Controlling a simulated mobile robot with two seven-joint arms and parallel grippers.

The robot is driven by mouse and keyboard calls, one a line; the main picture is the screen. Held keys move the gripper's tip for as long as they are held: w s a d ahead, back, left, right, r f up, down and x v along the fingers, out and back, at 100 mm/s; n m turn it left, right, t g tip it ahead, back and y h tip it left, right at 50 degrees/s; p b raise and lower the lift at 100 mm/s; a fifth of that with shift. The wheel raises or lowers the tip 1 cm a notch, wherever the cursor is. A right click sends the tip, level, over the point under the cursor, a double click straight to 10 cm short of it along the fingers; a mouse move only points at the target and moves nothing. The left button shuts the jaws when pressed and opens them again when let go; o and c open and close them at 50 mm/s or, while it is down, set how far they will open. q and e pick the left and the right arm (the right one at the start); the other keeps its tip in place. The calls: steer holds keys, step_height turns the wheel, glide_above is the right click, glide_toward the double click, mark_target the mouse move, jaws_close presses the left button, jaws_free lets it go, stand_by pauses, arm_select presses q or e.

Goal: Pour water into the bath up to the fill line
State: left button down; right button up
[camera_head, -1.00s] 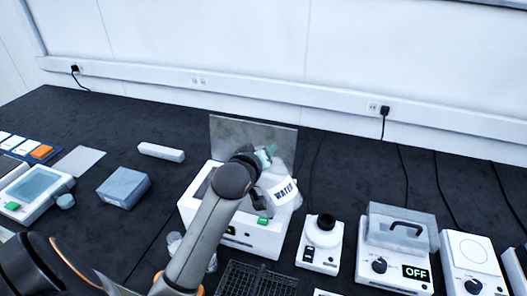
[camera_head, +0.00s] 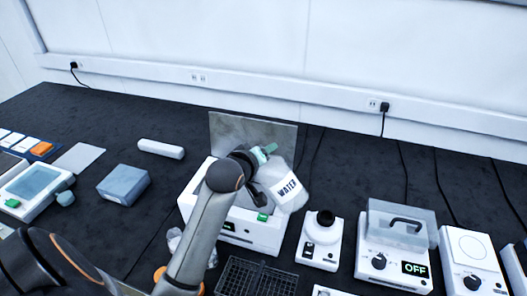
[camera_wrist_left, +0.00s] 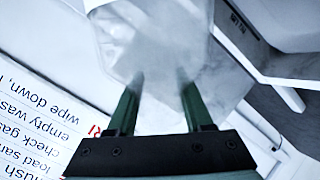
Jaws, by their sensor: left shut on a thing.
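A translucent white bottle labelled WATER (camera_head: 288,187) is tilted above the right part of the bath (camera_head: 261,238), a white box with a raised grey lid (camera_head: 228,136) behind it. My left gripper (camera_head: 264,154) is shut on the bottle; its green fingers also show in the left wrist view (camera_wrist_left: 160,82) against the blurred bottle (camera_wrist_left: 150,45). My left arm covers much of the bath's opening, so the water level and fill line are hidden. No water stream can be made out. My right gripper is not in view.
A black wire rack (camera_head: 257,278) stands in front of the bath. A small white device with a black top (camera_head: 322,240) and a lidded device reading OFF (camera_head: 395,255) stand to the right. A blue-grey block (camera_head: 123,186) lies to the left, with clear bench around it.

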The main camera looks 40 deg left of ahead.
arm_select(q)
steer(key=shift+r, duration=0.1)
steer(key=shift+f+n+h, duration=0.3)
steer(key=shift+f+n, duration=0.1)
stand_by(0.4)
steer(key=shift+f+n+h, duration=0.3)
steer(key=shift+f, duration=0.25)
steer(key=shift+f+n+h, duration=0.4)
steer(key=shift+f, duration=0.15)
stand_by(0.4)
steer(key=shift+f+n+h, duration=0.3)
steer(key=shift+f, duration=0.3)
steer(key=shift+f, duration=0.15)
